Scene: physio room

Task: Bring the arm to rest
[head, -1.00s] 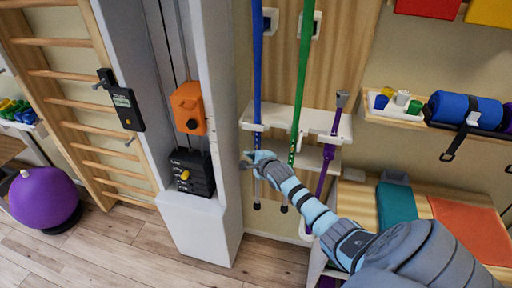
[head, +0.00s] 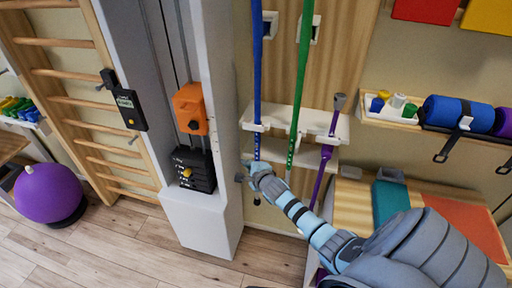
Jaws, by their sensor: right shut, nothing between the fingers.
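My right arm comes in from the lower right, and its gripper (head: 246,172) is near the lower part of the blue pole (head: 257,80). The gripper is shut and holds nothing. It covers part of the blue pole's lower end; whether it touches the pole I cannot tell. A green pole (head: 303,70) and a purple pole (head: 324,165) stand to the right of the blue one in a white rack (head: 275,119). My left gripper does not show.
A cable machine column (head: 215,215) with an orange block (head: 190,108) stands left of the gripper. Wall bars (head: 90,130) and a purple ball (head: 48,194) are farther left. A wooden bench (head: 352,203) with a teal pad (head: 390,200) is at right.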

